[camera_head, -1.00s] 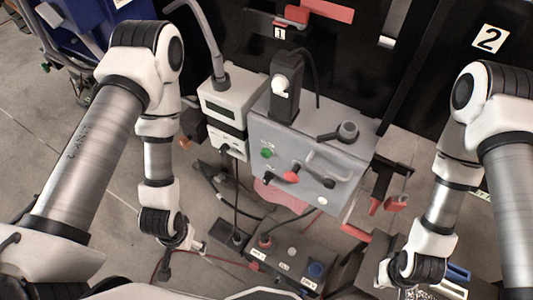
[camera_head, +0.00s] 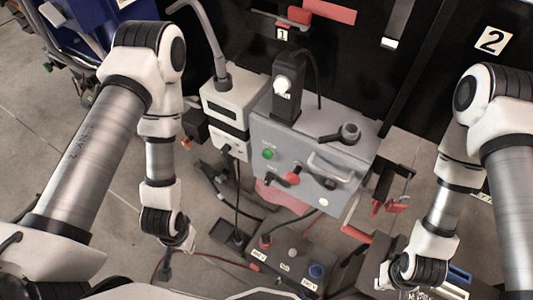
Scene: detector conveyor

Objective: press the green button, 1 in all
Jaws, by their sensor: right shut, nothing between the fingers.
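The green button (camera_head: 269,154) is on the front of a grey control box (camera_head: 325,160) in the middle of the head view. A red knob (camera_head: 292,179) and a dark switch sit below it on the same face. My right gripper (camera_head: 408,291) is at the lower right, low and apart from the box; it is shut and empty, partly hidden by its own wrist. My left gripper (camera_head: 168,264) hangs at the lower left, also apart from the button; its fingers are mostly hidden behind the wrist.
A white device (camera_head: 234,100) stands left of the grey box. A dark box with red, white and blue buttons (camera_head: 290,258) lies in front. Cables run across the floor. Red clamps (camera_head: 392,205) stick out at right. A black wall is behind.

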